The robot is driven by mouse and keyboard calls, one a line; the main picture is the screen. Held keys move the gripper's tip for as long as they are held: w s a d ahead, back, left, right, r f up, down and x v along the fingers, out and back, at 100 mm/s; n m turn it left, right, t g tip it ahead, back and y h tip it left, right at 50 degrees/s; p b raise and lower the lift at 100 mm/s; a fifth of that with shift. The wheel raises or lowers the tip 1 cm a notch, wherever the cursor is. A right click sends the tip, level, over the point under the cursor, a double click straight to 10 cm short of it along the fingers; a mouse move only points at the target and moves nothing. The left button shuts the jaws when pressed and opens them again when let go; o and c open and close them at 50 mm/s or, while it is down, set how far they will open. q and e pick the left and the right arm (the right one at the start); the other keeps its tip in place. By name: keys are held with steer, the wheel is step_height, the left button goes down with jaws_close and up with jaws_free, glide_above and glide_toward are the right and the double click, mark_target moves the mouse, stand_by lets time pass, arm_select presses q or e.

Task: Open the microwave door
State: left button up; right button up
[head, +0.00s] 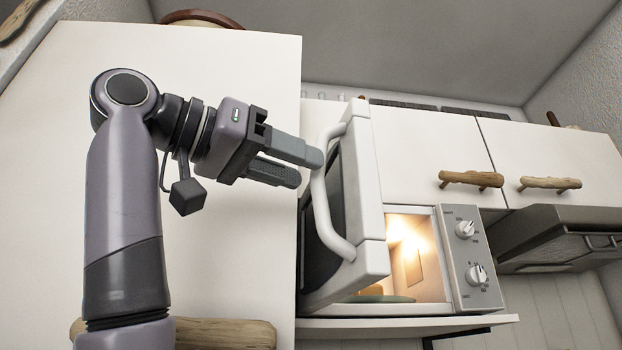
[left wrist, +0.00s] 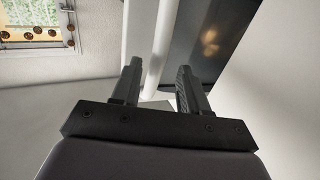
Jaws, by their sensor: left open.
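The white microwave (head: 460,262) stands on a shelf with its inside lit. Its door (head: 374,190) is swung well open toward the left, with a dark window panel on it. The door's curved white handle (head: 322,200) faces my left gripper (head: 311,170). The left gripper is open, its fingertips at the upper part of the handle; whether they touch it I cannot tell. In the left wrist view the handle (left wrist: 160,50) runs up between the two open fingers, beside the dark door window (left wrist: 200,40). My right gripper is in neither view.
White cabinet doors with driftwood handles (head: 471,180) are above the microwave. A tall white panel (head: 240,260) is behind my left arm, with a wooden handle (head: 225,334) low down. A range hood (head: 555,232) is at the right. A plate (head: 385,299) lies inside the microwave.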

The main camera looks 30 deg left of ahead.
arm_select(q)
steer(key=shift+b+v, duration=0.3)
steer(key=shift+v, duration=1.6)
